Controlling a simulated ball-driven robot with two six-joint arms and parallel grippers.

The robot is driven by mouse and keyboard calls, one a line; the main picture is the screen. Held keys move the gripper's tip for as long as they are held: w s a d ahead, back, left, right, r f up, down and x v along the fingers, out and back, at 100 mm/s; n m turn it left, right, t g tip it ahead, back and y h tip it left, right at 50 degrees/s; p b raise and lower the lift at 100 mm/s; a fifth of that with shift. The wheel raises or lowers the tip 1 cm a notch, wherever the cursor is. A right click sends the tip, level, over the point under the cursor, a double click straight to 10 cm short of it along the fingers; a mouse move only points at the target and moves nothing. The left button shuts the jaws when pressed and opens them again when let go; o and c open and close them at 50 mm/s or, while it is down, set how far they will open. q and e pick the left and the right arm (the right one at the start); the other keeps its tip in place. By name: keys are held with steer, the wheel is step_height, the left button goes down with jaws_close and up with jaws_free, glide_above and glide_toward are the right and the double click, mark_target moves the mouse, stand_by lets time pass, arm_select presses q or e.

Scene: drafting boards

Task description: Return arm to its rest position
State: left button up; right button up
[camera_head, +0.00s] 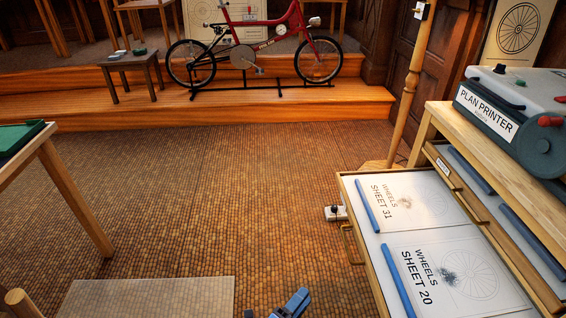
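My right gripper (292,303) shows at the bottom edge of the head view, a blue and dark grey part low over the tiled floor. Only its end is in the picture, and I cannot tell if its fingers are open or shut. I see nothing held in it. It is to the left of the open drawer (349,183), apart from it. My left gripper does not show. A small dark piece at the bottom edge, left of the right gripper, is too cut off to name.
The drawer holds sheets marked Wheels Sheet 31 (405,203) and Sheet 20 (450,276), under a plan printer (500,105). A green-topped table (60,180) stands left. A red bicycle (250,45) stands on the wooden platform (120,115). The middle floor is clear.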

steer(key=a+r+n+t+y, duration=0.85)
steer(key=r+n+y, duration=0.25)
steer(key=n+y, duration=0.15)
steer(key=s+d+r+n+g, duration=0.2)
steer(key=s+d+n+g, duration=0.4)
steer(key=s+d+n, duration=1.1)
arm_select(q)
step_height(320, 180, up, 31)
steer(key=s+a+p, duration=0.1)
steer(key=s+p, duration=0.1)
steer(key=p, duration=2.9)
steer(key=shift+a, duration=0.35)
arm_select(e)
steer(key=s+d+r+m, duration=0.1)
steer(key=d+r+m, duration=0.1)
steer(key=r, duration=1.3)
steer(key=s+d+r+m, duration=0.2)
steer(key=d+r+m, duration=0.1)
steer(key=r, duration=1.3)
steer(key=shift+d, duration=0.75)
